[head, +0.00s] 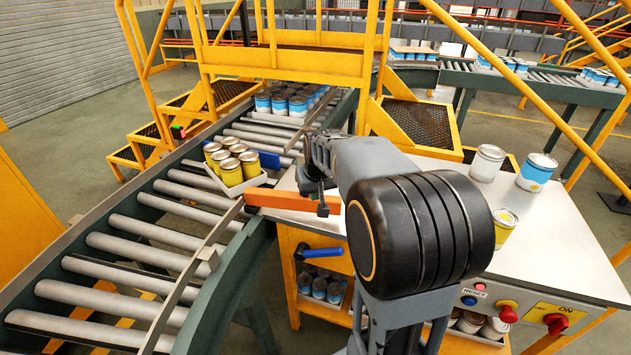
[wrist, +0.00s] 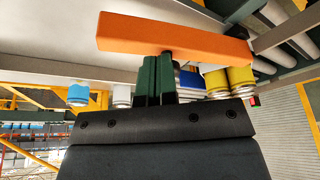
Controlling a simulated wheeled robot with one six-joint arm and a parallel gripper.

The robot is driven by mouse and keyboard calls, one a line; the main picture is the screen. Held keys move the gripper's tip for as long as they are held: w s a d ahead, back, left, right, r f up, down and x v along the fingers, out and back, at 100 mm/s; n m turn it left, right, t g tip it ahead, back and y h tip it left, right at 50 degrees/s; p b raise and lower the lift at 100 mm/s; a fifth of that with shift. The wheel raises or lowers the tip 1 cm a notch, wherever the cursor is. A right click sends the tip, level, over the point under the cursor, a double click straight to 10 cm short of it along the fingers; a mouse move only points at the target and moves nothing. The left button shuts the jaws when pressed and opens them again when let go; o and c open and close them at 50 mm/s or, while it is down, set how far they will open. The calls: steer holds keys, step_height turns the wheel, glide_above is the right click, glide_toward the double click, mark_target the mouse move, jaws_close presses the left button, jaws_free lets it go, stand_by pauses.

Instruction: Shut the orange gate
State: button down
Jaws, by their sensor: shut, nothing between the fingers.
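The orange gate (head: 285,200) is a straight bar at the conveyor's right rail. In the head view it sticks out from the rail over the pale table top, with its free end to the right, so it does not lie across the rollers. It also shows in the wrist view (wrist: 180,38). My gripper (head: 322,207) is near the bar's free end, fingers pointing down. In the wrist view its green fingers (wrist: 158,62) are together and reach the bar's edge. They hold nothing. I cannot tell whether they touch the bar.
Blue cans (head: 290,102) stand farther up the line under the yellow stairs. Loose cans (head: 537,172) and a control panel (head: 510,305) are on the table's right.

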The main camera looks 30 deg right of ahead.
steer(key=shift+w+d+f+p, duration=0.1)
steer(key=shift+w+f+p, duration=0.25)
steer(key=shift+w, duration=0.4)
steer(key=shift+w+d+f+p, duration=0.15)
steer(key=shift+w+f, duration=0.3)
steer(key=shift+w, duration=0.35)
steer(key=shift+w+d+f+p, duration=0.1)
steer(key=shift+w+f+p, duration=0.1)
steer(key=shift+w+f, duration=0.4)
steer(key=shift+w+r, duration=0.2)
steer(key=shift+w, duration=0.1)
